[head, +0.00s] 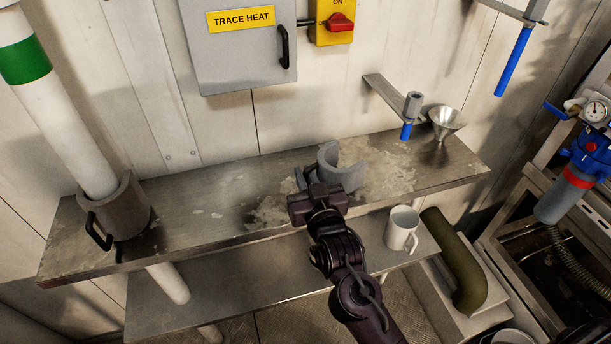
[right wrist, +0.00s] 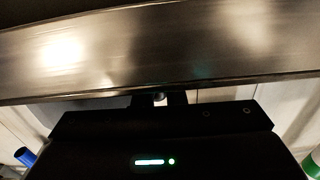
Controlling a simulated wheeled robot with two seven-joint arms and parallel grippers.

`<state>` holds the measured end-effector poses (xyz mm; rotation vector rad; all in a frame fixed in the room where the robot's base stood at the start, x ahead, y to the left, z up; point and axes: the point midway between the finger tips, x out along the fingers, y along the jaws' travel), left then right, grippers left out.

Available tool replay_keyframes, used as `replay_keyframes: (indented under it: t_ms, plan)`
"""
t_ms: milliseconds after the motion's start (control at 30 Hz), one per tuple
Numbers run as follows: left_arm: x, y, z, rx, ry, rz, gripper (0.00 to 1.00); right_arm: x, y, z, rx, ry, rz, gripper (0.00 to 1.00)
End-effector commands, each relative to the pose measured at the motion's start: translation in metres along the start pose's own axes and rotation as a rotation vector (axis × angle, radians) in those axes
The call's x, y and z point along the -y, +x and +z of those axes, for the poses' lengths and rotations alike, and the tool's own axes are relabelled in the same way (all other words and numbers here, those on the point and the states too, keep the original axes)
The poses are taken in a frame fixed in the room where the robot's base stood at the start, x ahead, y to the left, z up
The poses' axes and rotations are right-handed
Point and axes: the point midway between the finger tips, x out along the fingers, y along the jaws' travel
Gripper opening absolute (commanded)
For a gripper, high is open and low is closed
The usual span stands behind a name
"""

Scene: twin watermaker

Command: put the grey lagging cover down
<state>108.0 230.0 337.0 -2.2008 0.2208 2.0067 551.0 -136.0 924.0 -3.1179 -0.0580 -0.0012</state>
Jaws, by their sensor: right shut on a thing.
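The grey lagging cover (head: 345,170) is a curved half-shell with a dark handle, over the upper metal shelf (head: 205,205) near its middle. My right gripper (head: 312,184) is shut on the cover's handle, at the cover's left side. I cannot tell whether the cover touches the shelf. In the right wrist view, a broad metal surface (right wrist: 160,50) fills the upper part and my gripper body hides most of the rest; the cover is not clear there. My left gripper is not in view.
A similar grey cover with a handle (head: 128,210) sits around the white pipe (head: 60,115) at left. A steel funnel (head: 445,121) is near the shelf's right end. A white mug (head: 402,229) stands on the lower shelf (head: 240,285). The upper shelf's left-middle is clear.

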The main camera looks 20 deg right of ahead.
Motion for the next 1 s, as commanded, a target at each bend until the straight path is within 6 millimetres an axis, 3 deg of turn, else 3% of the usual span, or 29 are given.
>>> replay_keyframes:
  t_ms: [100, 133, 300, 667, 1000]
  plan:
    - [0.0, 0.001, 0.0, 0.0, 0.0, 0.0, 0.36, 0.0, 0.0, 0.002, -0.003, -0.001, 0.0, 0.0]
    - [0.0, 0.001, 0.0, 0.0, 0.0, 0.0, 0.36, 0.0, 0.0, 0.003, 0.0, 0.0, 0.0, 0.12]
    - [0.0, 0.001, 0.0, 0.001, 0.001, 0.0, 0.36, 0.0, 0.0, 0.003, 0.0, 0.0, 0.0, 0.32]
    - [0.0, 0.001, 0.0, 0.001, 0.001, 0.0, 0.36, 0.0, -0.004, 0.0, 0.002, 0.0, 0.0, 0.32]
    - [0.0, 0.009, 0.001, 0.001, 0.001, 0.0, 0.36, 0.0, -0.068, 0.002, 0.004, 0.0, -0.001, 0.32]
